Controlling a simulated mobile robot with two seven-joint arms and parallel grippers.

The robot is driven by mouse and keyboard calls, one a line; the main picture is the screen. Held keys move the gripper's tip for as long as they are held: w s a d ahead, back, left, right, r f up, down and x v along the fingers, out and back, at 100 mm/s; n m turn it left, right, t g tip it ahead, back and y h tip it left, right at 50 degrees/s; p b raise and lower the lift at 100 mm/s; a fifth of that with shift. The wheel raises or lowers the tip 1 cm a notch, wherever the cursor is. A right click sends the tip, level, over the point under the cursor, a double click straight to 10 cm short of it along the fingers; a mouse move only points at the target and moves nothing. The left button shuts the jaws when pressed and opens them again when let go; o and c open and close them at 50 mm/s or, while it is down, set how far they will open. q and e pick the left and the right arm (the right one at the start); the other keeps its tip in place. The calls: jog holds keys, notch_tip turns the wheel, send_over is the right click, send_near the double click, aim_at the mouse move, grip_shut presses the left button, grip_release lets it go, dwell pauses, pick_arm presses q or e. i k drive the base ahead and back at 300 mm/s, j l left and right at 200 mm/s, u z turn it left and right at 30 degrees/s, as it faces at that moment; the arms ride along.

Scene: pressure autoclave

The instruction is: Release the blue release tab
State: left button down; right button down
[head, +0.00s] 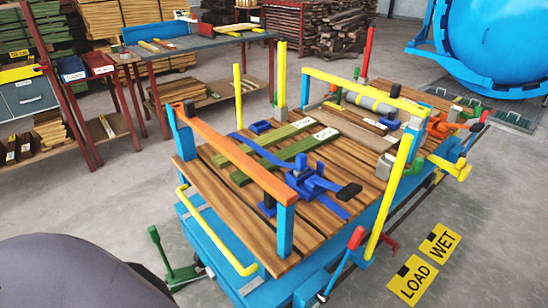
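A blue ratchet buckle (308,180) sits on the wooden deck of a blue cart. It has a black-ended handle (349,190) pointing right and a small pale label. A blue strap (250,146) runs from the buckle toward the back left, across green boards (287,155). A small blue block (261,127) lies near the far end of the strap. The release tab is too small to tell apart from the other blue parts of the buckle. Neither of my grippers is in view.
An orange rail (230,150) on blue posts crosses the cart's near left side. A yellow bar (400,190) stands to the right of the buckle. A grey workbench (200,42) stands behind. A blue autoclave vessel (500,40) is at far right. Floor shows LOAD and WET signs (412,278).

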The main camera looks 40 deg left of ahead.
aim_at(320, 166)
jog(key=i+u, duration=0.15)
jog(key=u, duration=0.3)
jog(key=i+l+u, duration=0.1)
jog(key=u, duration=0.3)
jog(key=l+u, duration=0.2)
jog(key=u, duration=0.25)
jog(key=i+l+u, duration=0.1)
jog(key=u, duration=0.35)
jog(key=l+u, duration=0.7)
jog(key=i+l+u, duration=0.1)
jog(key=u, duration=0.15)
jog(key=l, duration=0.1)
